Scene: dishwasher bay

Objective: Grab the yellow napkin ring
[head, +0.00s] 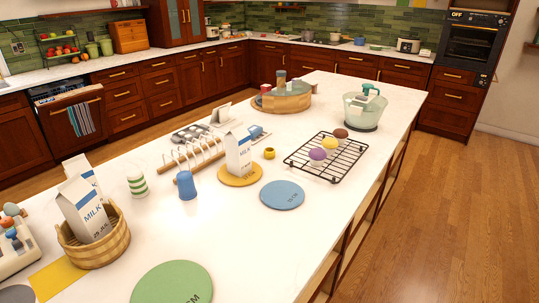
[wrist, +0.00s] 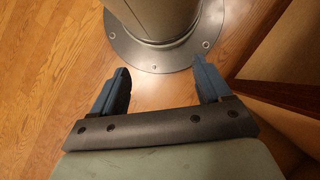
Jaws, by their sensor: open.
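The yellow napkin ring (head: 269,153) sits on the white island counter (head: 330,95). It is a small yellow ring between the milk carton (head: 238,154) on the orange round mat (head: 240,179) and the black wire rack (head: 326,172). It does not show in the wrist view. My gripper (wrist: 162,88) shows only in the wrist view. Its two blue fingers are wide apart with nothing between them. It is over the wooden floor, away from the counter top.
A blue round mat (head: 282,194) lies in front of the ring. The rack holds a purple (head: 318,154), a yellow (head: 330,143) and a brown item. A toast rack (head: 199,152) and a blue cup (head: 187,186) stand to the left. A wooden panel edge (wrist: 280,95) is close to my gripper's right.

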